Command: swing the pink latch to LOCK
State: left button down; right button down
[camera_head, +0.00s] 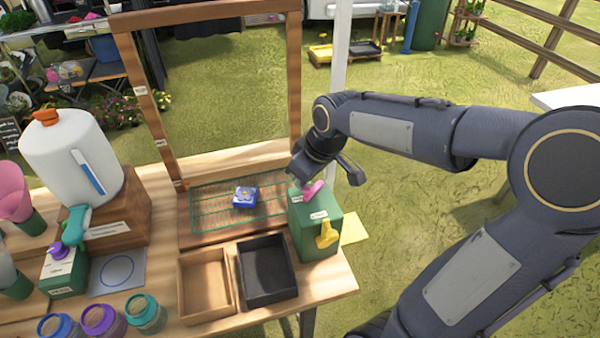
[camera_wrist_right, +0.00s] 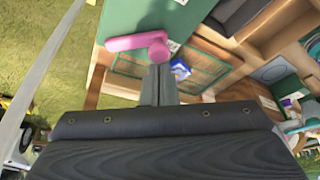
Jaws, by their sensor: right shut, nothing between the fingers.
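The pink latch (camera_head: 313,191) is on the top of the green box (camera_head: 318,240) at the right end of the table. It also shows in the right wrist view (camera_wrist_right: 130,42) as a bar with a rounded pivot end, lying across the green face. My right gripper (camera_wrist_right: 160,68) is shut and empty, with its fingertips right beside the latch's pivot end; I cannot tell whether they touch. In the head view the hand partly covers the latch, and the label lettering is too small to read. My left gripper is not in view.
A yellow knob (camera_head: 326,235) sticks out of the box's front. A black tray (camera_head: 266,296) and a wooden tray (camera_head: 181,268) stand to its left. A blue block (camera_head: 245,197) lies on the green wire rack (camera_head: 212,222). A wooden frame (camera_head: 294,70) rises behind. Grass is open to the right.

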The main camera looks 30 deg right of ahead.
jog(key=shift+s+d+n, duration=0.1)
jog(key=shift+s+n, duration=0.1)
jog(key=shift+n, duration=0.2)
jog(key=shift+s, duration=0.35)
jog(key=shift+w+d, duration=0.15)
jog(key=shift+w+d, duration=0.35)
jog(key=shift+w, duration=0.2)
jog(key=shift+w, duration=0.1)
